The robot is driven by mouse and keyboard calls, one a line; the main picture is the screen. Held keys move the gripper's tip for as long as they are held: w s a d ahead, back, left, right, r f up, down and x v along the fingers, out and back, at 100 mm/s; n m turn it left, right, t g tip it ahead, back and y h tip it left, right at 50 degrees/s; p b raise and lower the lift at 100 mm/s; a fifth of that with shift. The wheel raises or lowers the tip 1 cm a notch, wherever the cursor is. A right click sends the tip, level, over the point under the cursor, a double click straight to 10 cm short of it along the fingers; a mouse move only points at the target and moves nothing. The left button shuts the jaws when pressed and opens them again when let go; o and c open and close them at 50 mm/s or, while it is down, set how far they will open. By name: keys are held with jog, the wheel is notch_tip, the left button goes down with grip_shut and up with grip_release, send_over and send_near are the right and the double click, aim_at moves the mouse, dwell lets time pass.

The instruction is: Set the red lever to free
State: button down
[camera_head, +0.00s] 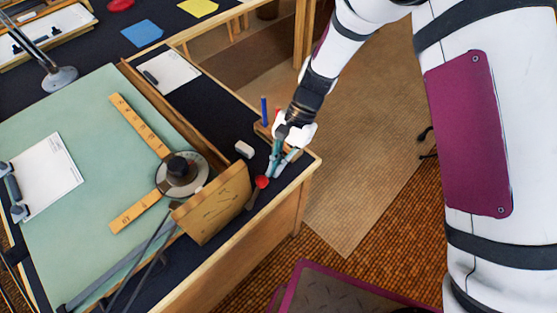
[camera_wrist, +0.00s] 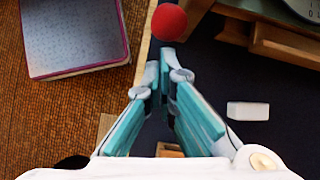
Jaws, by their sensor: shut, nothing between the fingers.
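The red lever shows as a red ball knob (camera_head: 262,181) on a short stem, standing at the right side of the wooden box (camera_head: 212,204) by the board's near right corner. My gripper (camera_head: 273,170) has teal fingers, points down over the dark desk top and is just right of and beyond the knob. In the wrist view the red knob (camera_wrist: 169,22) lies ahead of the fingertips (camera_wrist: 162,58), apart from them in the picture. The fingers are close together with nothing between them. The lever's stem and any markings are not readable in the wrist view.
A white eraser (camera_head: 244,149) lies left of my gripper. A blue upright item (camera_head: 264,110) stands behind it in a wooden holder. The green drafting board (camera_head: 85,190) carries a yellow-orange ruler with a round head (camera_head: 182,172). The desk's right edge is close to my gripper.

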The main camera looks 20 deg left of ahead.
aim_at(262, 178)
jog(key=shift+s+a+r+t+h+p, duration=0.25)
jog(key=shift+s+r+t+p, duration=0.4)
jog(key=shift+p, duration=0.55)
jog(key=shift+s+a+r+t+h+p, duration=0.25)
jog(key=shift+s+r+t+p, duration=0.35)
jog(key=shift+p, duration=0.55)
jog(key=shift+s+a+r+t+h+p, duration=0.2)
jog(key=shift+s+a+r+t+p, duration=0.25)
jog(key=shift+s+p, duration=0.55)
jog(key=shift+w+d, duration=0.1)
jog(key=shift+w, duration=0.1)
